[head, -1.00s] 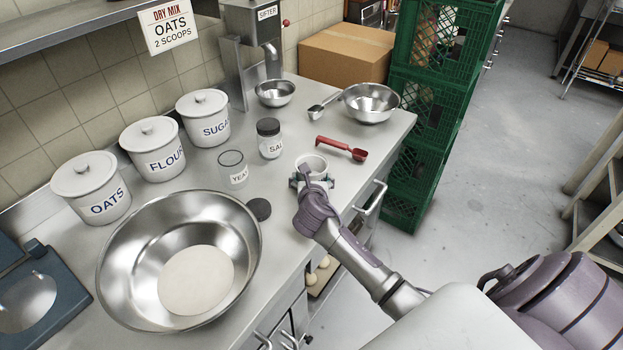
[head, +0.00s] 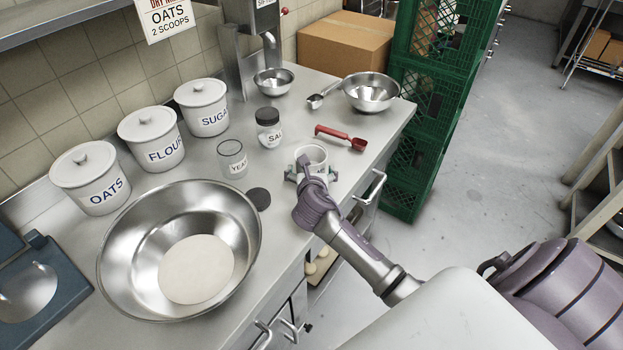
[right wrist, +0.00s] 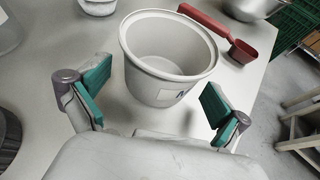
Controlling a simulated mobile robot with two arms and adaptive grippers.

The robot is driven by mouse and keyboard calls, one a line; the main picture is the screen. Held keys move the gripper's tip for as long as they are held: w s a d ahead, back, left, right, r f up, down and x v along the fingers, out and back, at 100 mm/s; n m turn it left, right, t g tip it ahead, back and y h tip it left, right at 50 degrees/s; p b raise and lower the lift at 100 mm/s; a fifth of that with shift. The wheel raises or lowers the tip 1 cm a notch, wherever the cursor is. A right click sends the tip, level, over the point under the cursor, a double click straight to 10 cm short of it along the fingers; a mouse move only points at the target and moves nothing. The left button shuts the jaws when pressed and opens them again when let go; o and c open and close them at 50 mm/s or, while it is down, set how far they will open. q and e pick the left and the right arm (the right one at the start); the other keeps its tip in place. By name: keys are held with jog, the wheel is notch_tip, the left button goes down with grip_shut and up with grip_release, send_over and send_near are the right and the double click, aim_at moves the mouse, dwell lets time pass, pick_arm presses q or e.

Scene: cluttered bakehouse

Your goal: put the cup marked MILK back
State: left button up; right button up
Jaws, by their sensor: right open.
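A white cup (head: 312,155) stands upright on the steel counter near its front edge. In the right wrist view the cup (right wrist: 168,62) is empty, and part of a dark-lettered label shows on its side; I cannot read the whole word. My right gripper (head: 312,175) is at the near side of the cup. In the right wrist view its green-padded fingers (right wrist: 155,100) are open, one on each side of the cup's near wall, with a visible gap. My left gripper is not in view.
A red scoop (head: 342,137) lies behind the cup. A SALT jar (head: 269,130), a YEAST glass (head: 232,160) and a dark lid (head: 258,198) stand left of it. A large steel bowl (head: 125,245) fills the counter's near left. Green crates (head: 405,185) stand beyond the counter's right end.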

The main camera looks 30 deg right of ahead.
jog(key=v, duration=1)
jog(key=shift+s+a+r, duration=0.1)
jog(key=shift+s+a, duration=0.05)
jog(key=shift+s, duration=0.2)
